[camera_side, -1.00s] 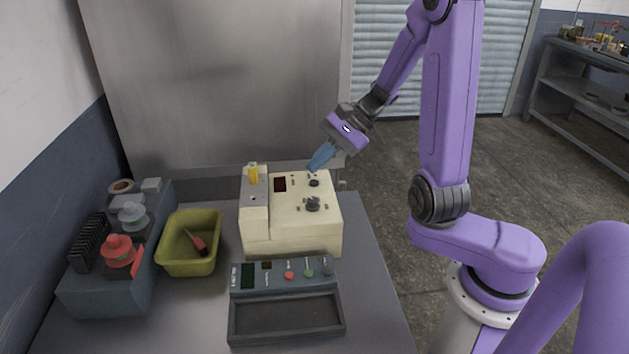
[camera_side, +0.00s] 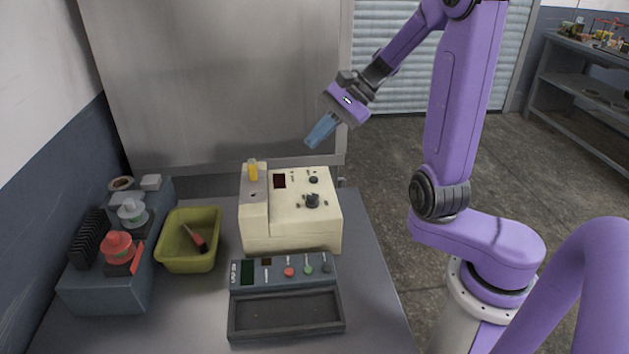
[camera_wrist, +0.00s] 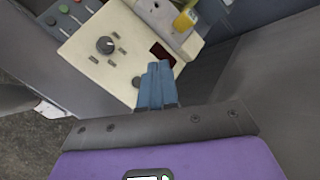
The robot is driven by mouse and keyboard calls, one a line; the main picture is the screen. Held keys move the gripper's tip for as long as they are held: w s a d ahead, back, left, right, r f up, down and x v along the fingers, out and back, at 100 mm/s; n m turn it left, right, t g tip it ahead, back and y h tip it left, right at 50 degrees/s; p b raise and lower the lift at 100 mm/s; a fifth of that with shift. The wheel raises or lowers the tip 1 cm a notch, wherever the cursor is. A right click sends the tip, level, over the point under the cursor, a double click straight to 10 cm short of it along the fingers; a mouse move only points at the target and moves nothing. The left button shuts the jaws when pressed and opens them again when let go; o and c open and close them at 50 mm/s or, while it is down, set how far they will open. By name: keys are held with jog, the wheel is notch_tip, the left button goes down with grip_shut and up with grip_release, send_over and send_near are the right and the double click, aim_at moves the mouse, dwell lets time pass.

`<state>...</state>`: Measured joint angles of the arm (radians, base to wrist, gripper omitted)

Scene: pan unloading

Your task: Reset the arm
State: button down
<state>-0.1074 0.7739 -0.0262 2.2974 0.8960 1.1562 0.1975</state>
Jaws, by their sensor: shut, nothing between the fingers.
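My gripper (camera_side: 312,141) is shut and empty, with blue fingers, above the back right part of the cream machine. In the wrist view, my gripper (camera_wrist: 158,66) has its fingertips together over the machine's panel. The cream machine (camera_side: 290,235) has a dark display, a black knob (camera_side: 312,201) and small switches. It also shows in the wrist view (camera_wrist: 92,60). A yellow piece (camera_side: 253,170) stands upright on the raised left part of the machine. My fingers are apart from the machine in the side view.
A yellow-green bin (camera_side: 187,262) holding a red-and-black tool stands left of the machine. Further left is a grey-blue rack (camera_side: 105,295) with spools. A grey control box with a tray (camera_side: 285,333) lies in front. A metal panel (camera_side: 220,80) rises behind the table.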

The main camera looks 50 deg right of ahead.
jog(key=s+a+n+g, duration=0.1)
jog(key=n, duration=0.1)
jog(key=s+a+f+n+g, duration=0.1)
jog(key=a+n, duration=0.1)
jog(key=s+a+f+n+g, duration=0.1)
jog(key=a+n+g, duration=0.1)
jog(key=shift+s+a+h, duration=0.15)
jog(key=shift+s+h, duration=0.15)
jog(key=shift+h, duration=0.1)
jog(key=s+n, duration=0.1)
jog(key=n, duration=0.1)
jog(key=s+a+f+n+g+h, duration=0.1)
jog(key=s+n, duration=0.1)
jog(key=s+a+n+g+h, duration=0.1)
jog(key=s, duration=0.1)
jog(key=shift+a+f+n, duration=0.1)
jog(key=shift+f+n, duration=0.05)
jog(key=shift+n, duration=0.25)
jog(key=s+f+n+t+h, duration=0.1)
jog(key=s+n+h, duration=0.3)
jog(key=s+n, duration=1.1)
jog(key=shift+d+f+n+h, duration=0.3)
jog(key=shift+n, duration=0.4)
